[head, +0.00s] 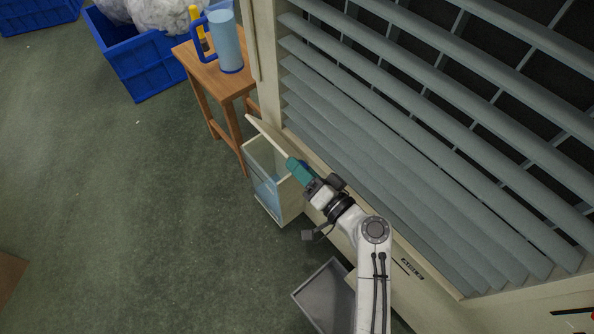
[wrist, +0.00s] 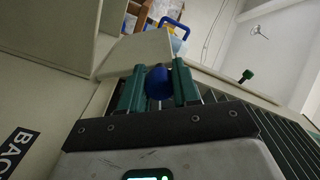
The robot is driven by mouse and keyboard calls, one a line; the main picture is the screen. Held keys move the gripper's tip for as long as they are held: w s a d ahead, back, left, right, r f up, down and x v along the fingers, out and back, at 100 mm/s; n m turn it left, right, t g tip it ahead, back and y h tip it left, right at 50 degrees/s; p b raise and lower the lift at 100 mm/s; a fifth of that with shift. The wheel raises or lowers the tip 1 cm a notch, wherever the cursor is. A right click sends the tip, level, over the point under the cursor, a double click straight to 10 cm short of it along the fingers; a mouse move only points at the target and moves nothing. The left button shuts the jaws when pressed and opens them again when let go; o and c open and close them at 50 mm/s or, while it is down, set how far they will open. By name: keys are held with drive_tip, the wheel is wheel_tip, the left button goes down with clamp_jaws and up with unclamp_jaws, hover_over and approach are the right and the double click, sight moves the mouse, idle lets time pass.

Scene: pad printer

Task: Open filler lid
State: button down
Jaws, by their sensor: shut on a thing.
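The filler (head: 262,181) is a cream box with a clear front and bluish liquid inside, low against the machine's side. Its cream lid (head: 266,136) is tilted up, leaving a gap above the box; the lid also shows behind the fingers in the wrist view (wrist: 140,48). My gripper (head: 296,168) is at the lid's near side, with its teal fingers closed around a blue knob (wrist: 159,83). In the head view the fingers and wrist hide most of the knob and part of the filler.
A wooden stool (head: 208,72) with a blue jug (head: 226,42) and a yellow bottle stands behind the filler. Blue crates (head: 135,62) lie beyond. The louvred machine (head: 440,130) borders the right. A grey tray (head: 325,293) is near my arm.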

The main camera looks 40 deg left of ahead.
drive_tip(key=shift+w+r+m, duration=0.2)
drive_tip(key=shift+w+m, duration=0.05)
drive_tip(key=shift+m, duration=0.15)
drive_tip(key=c, duration=0.8)
unclamp_jaws()
drive_tip(key=shift+d, duration=0.1)
drive_tip(key=s+d+p, duration=0.2)
drive_tip(key=d, duration=0.8)
drive_tip(key=shift+d, duration=0.3)
